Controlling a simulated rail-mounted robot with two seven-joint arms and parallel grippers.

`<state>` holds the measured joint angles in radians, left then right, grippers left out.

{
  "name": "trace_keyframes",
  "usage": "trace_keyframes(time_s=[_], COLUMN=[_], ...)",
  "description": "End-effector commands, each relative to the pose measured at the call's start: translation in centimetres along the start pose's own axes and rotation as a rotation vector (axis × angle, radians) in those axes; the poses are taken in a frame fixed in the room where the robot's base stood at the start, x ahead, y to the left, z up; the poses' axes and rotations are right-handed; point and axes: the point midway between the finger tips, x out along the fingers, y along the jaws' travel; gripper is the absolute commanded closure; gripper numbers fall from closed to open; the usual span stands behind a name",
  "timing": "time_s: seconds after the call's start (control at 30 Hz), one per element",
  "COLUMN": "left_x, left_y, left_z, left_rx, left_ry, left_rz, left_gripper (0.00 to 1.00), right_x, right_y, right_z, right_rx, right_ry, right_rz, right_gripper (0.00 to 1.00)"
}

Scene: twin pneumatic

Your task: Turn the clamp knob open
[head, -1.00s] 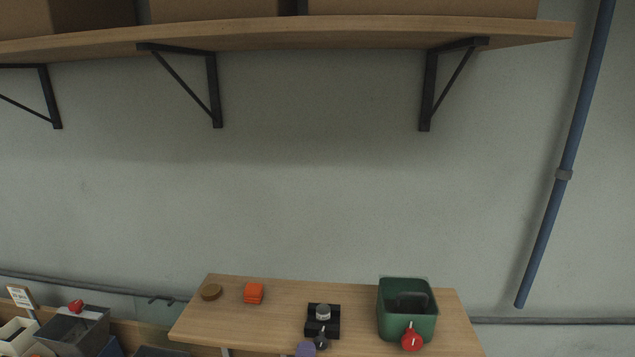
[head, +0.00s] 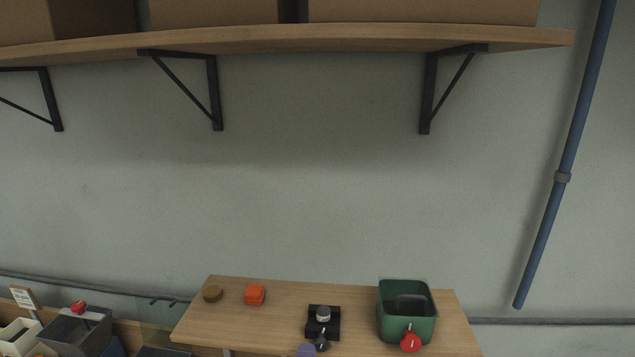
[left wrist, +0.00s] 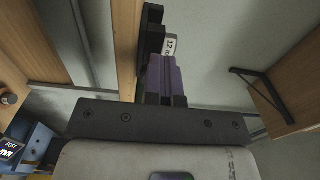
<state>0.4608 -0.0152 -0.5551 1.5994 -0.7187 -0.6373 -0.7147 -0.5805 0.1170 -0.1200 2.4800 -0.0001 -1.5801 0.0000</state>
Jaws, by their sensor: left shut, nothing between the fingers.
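A black clamp fixture (head: 312,325) stands near the front middle of the small wooden table in the head view. A grey round cap (head: 323,313) sits on it, and a dark rounded knob (head: 321,346) shows at its front edge. My left gripper (head: 306,351) shows only as a purple tip at the bottom edge, just left of the dark knob. In the left wrist view its purple fingers (left wrist: 166,78) are together and empty. A black block with a white label (left wrist: 171,46) shows beyond them. I cannot tell whether they touch it. My right gripper is not in view.
A green bin (head: 384,322) stands right of the fixture, with a red rounded object (head: 410,340) at its front. A wall shelf (head: 320,38) spans above. Bare table lies left of the fixture.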

Motion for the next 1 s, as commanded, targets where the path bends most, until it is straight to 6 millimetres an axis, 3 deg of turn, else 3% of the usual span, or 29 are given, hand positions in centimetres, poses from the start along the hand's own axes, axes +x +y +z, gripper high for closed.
trace_keyframes(time_s=[0.03,0.47,1.0], left_x=[0.2,0.1,-5.2], left_y=[1.9,1.7,1.0], left_z=[0.3,1.3,1.0], left_rx=[0.011,0.012,0.009], left_ry=[-0.009,-0.012,-0.007], left_rz=[0.037,0.036,0.026], left_gripper=[1.0,1.0,1.0], right_x=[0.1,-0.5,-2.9], right_y=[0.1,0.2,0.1], right_z=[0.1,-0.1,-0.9], right_rx=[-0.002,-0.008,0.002], right_ry=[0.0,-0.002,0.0], right_rz=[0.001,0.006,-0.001], right_gripper=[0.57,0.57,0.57])
